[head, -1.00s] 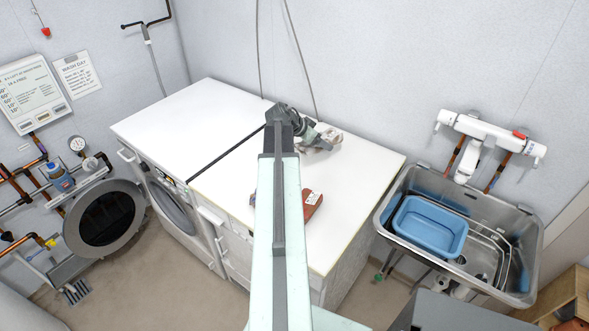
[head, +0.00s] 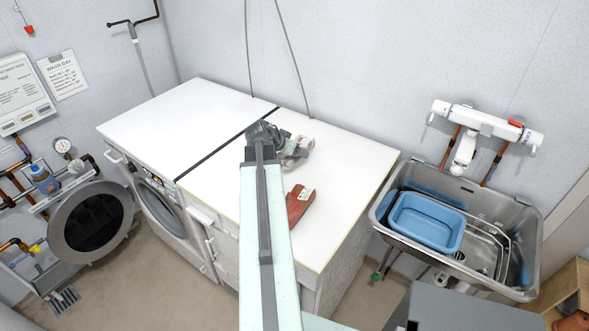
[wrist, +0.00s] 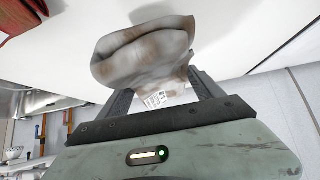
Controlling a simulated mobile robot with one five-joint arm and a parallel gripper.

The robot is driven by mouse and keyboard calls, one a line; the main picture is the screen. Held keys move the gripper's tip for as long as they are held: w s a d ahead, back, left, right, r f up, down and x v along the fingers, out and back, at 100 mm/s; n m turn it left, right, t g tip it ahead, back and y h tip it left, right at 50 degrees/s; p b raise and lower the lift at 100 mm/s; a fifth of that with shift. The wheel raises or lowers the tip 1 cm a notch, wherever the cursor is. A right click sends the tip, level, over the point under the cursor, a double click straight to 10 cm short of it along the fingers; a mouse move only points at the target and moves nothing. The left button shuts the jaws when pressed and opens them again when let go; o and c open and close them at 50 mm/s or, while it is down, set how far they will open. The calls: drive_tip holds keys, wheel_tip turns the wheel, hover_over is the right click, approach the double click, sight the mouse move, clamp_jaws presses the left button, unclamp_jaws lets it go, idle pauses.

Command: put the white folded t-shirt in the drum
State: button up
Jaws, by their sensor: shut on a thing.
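My gripper (wrist: 155,90) is shut on the white folded t-shirt (wrist: 145,50), a greyish-white bundle with brown stains, in the wrist view. In the head view my gripper (head: 284,146) and the t-shirt (head: 298,150) show small over the white worktop, partly behind my arm. I cannot tell whether the cloth touches the top. The washing machine (head: 158,208) stands under the left end of the worktop. Its round front shows at a steep angle, so the inside of the drum is hidden. A round dark-glass door (head: 92,222) stands swung out to its left.
A red folded item with a white tag (head: 299,203) lies on the worktop (head: 340,165). Drawers (head: 213,240) sit right of the machine. A steel sink (head: 525,225) with a blue basin (head: 427,222) is at right. The floor in front is clear.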

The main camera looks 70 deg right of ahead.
wheel_tip(320, 180, down, 5)
drive_tip(key=b, duration=0.3)
drive_tip(key=shift+b, duration=0.35)
drive_tip(key=shift+r, duration=0.25)
drive_tip(key=shift+f, duration=0.15)
drive_tip(key=o, duration=1.7)
drive_tip(key=shift+c, duration=0.2)
